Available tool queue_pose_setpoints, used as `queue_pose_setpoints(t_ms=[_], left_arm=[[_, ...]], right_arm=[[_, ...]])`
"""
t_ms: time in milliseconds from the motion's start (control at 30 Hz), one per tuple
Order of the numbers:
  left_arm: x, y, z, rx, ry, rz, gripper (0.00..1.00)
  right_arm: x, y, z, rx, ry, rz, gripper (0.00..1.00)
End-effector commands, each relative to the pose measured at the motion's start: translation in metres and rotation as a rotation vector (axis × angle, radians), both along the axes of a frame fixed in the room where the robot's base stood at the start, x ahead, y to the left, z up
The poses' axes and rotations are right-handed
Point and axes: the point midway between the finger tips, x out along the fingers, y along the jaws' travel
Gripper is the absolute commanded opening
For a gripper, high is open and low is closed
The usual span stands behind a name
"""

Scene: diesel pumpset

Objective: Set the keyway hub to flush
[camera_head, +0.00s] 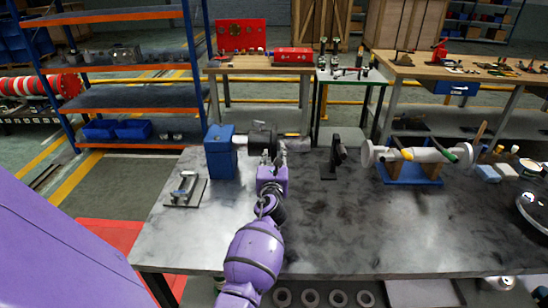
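A blue block-shaped unit (220,155) stands on the grey workbench, left of centre. A dark round part (259,137) sits just to its right. It may be the keyway hub or its shaft, but it is too small and too covered to tell. My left gripper (273,154) is in front of this dark part, pointing away from me. Its grey fingers stand apart and partly cover the part. I cannot tell whether they touch or grip anything. My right gripper is not in view.
A small plate with a metal fixture (185,190) lies at left. A dark upright stand (333,160) is right of my gripper. A white shaft assembly (415,154) rests on a blue cradle (410,173) farther right. The bench's middle front is clear.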

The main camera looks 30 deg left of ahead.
Motion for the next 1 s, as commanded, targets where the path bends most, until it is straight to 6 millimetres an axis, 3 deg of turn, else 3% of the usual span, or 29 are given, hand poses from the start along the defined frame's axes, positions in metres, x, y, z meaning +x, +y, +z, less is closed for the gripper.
queue_pose_setpoints(t_ms=[67,333,667,767,1000], left_arm=[[0.0,0.0,0.0,0.0,0.0,0.0,0.33],[0.0,0.0,0.0,0.0,0.0,0.0,0.0],[0.001,-0.002,0.0,0.0,0.0,0.0,0.0],[0.007,-0.013,-0.003,-0.001,0.002,-0.004,0.0],[0.042,-0.069,-0.005,0.0,0.002,-0.009,0.0]], right_arm=[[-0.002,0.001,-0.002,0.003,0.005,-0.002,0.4],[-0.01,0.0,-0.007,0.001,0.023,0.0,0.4],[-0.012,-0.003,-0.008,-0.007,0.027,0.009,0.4],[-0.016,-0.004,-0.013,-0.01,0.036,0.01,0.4],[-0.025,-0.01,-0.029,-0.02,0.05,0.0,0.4]])
